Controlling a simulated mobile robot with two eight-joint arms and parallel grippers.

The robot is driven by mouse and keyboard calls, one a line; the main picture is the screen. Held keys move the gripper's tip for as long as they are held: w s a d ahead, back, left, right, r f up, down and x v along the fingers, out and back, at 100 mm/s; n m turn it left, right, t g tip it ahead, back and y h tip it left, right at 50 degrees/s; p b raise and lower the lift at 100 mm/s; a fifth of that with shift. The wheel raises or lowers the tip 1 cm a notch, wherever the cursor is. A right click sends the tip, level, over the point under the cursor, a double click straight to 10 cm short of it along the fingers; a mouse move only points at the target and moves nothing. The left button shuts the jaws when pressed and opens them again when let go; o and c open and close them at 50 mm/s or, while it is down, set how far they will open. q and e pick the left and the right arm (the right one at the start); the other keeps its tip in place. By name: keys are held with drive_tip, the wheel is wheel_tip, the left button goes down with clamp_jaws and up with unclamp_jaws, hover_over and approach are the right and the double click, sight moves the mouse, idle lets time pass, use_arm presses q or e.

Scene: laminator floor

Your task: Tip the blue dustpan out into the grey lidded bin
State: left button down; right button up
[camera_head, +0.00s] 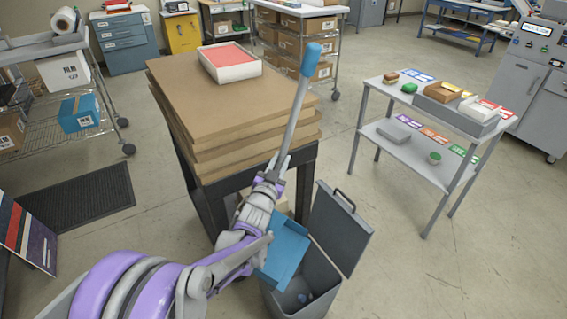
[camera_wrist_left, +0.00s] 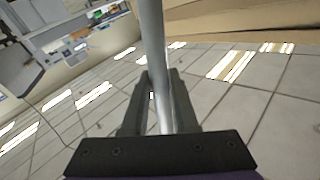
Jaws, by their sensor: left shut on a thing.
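The blue dustpan (camera_head: 286,246) hangs tilted over the open mouth of the grey bin (camera_head: 318,278). Its long grey handle with a blue end grip (camera_head: 311,60) rises up and to the right. My left gripper (camera_head: 274,172) is shut on the handle, and the grey shaft (camera_wrist_left: 157,60) runs between the fingers in the left wrist view. The bin's lid (camera_head: 341,228) stands open, tilted up on the right side. A small blue-grey bit (camera_head: 304,297) shows inside the bin. My right gripper is not in view.
A stack of brown boards (camera_head: 200,95) on a dark table stands just behind the bin, with a white tray (camera_head: 230,64) on top. A grey two-tier cart (camera_head: 420,150) stands to the right. A black mat (camera_head: 75,213) lies left. The floor at the lower right is clear.

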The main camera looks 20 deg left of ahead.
use_arm(q)
drive_tip(key=w+a+f+n+b, duration=0.1)
drive_tip(key=a+b, duration=0.4)
drive_tip(key=a, duration=0.5)
drive_tip(key=shift+w+n, duration=0.15)
drive_tip(key=shift+n, duration=0.35)
drive_tip(key=shift+f, duration=0.1)
